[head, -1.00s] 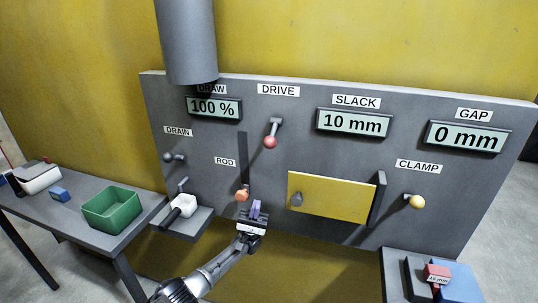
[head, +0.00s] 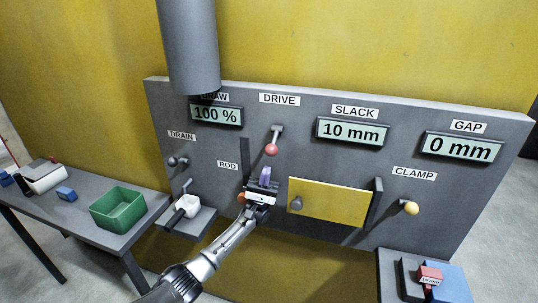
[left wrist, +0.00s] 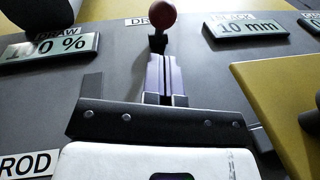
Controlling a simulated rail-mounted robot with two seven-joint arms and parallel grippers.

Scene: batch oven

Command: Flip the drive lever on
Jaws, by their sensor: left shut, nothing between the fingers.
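The drive lever, with a red ball knob (head: 271,150), sits on the grey panel below the DRIVE label (head: 279,99). Its arm slants down from the pivot, so the knob hangs low. In the left wrist view the red knob (left wrist: 162,14) shows at the top, just beyond the fingertips. My left gripper (head: 265,173) is shut and empty, a little below the knob in the head view; it looks apart from it. The shut fingers (left wrist: 160,75) point toward the knob in the left wrist view. My right gripper is not in view.
The orange ROD knob (head: 241,197) is partly hidden behind my left gripper. A yellow door (head: 335,203) is to the right, with the CLAMP lever's yellow knob (head: 411,208) beyond it. A grey pipe (head: 190,45) hangs at the top left. A green bin (head: 118,207) stands on the left table.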

